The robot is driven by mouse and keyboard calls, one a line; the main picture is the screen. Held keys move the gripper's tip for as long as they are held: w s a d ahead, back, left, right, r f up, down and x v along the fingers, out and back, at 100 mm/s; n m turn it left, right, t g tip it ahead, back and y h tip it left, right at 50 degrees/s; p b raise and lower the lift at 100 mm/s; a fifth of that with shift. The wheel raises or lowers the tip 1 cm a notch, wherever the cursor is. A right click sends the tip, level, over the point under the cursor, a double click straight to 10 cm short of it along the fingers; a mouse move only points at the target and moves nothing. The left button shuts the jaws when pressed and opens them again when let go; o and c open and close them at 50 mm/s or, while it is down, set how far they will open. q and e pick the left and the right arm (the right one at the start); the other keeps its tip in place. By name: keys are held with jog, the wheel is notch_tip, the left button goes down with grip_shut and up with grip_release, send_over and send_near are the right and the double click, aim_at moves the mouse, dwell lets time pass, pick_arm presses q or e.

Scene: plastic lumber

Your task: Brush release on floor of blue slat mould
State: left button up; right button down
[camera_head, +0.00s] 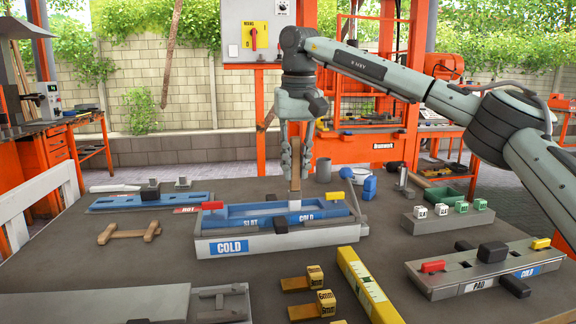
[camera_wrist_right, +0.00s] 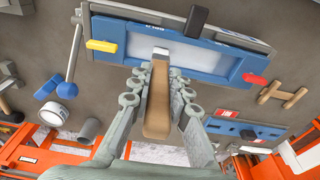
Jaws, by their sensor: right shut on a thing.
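The blue slat mould (camera_head: 262,222) sits in a grey tray (camera_head: 290,240) with a COLD label, at the middle of the table. In the right wrist view the mould (camera_wrist_right: 112,32) shows a pale, flat floor (camera_wrist_right: 205,57) inside blue walls. My right gripper (camera_head: 295,160) points down over the mould, shut on a brush with a brown wooden handle (camera_wrist_right: 156,110). The brush's pale tip (camera_head: 295,205) is down inside the mould; I cannot tell whether it touches the floor. A red block and a yellow block sit at the mould's ends. My left gripper is not in view.
A HOT-labelled blue mould (camera_head: 140,201) and a wooden rest (camera_head: 128,232) lie at left. A PAD mould (camera_head: 450,272) lies at right; yellow gauge blocks (camera_head: 318,276) are in front.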

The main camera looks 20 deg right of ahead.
jog(key=d, duration=0.2)
jog(key=s+d, duration=0.1)
jog(key=d, duration=0.1)
jog(key=shift+d, duration=0.15)
dwell(0.5)
jog(key=shift+w+r, duration=0.1)
jog(key=shift+r, duration=0.05)
jog(key=shift+r, duration=0.4)
dwell(0.3)
jog(key=w+a, duration=0.3)
jog(key=a, duration=1.3)
jog(key=shift+w+a, duration=0.15)
jog(key=shift+a, duration=0.1)
dwell(1.2)
jog(key=shift+f, duration=0.55)
dwell(0.7)
jog(key=shift+d, duration=0.15)
